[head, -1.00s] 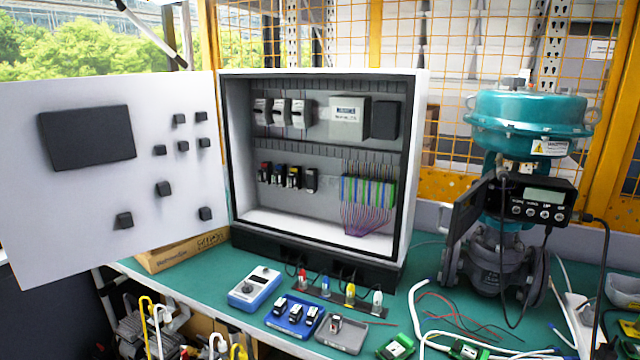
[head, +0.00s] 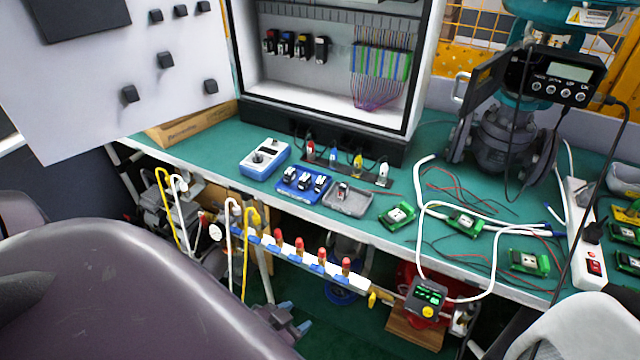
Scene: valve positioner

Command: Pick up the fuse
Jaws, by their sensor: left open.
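Several small black-and-white fuse-like modules (head: 304,180) sit in a blue tray (head: 284,189) on the green bench. One more small module (head: 342,191) lies in the grey tray (head: 358,206) just to its right. I cannot tell which of these is the fuse. My left gripper (head: 296,317) is low in the picture, below the bench's front edge, with its two blue-grey fingertips apart and nothing between them. It is well away from both trays. My right gripper is not in view.
The open cabinet (head: 425,75) stands behind the trays. A blue meter (head: 264,158) is left of them, and green circuit boards (head: 397,215) and white cable lie to the right. A rail with red-topped parts (head: 322,257) runs below the bench edge (head: 384,251).

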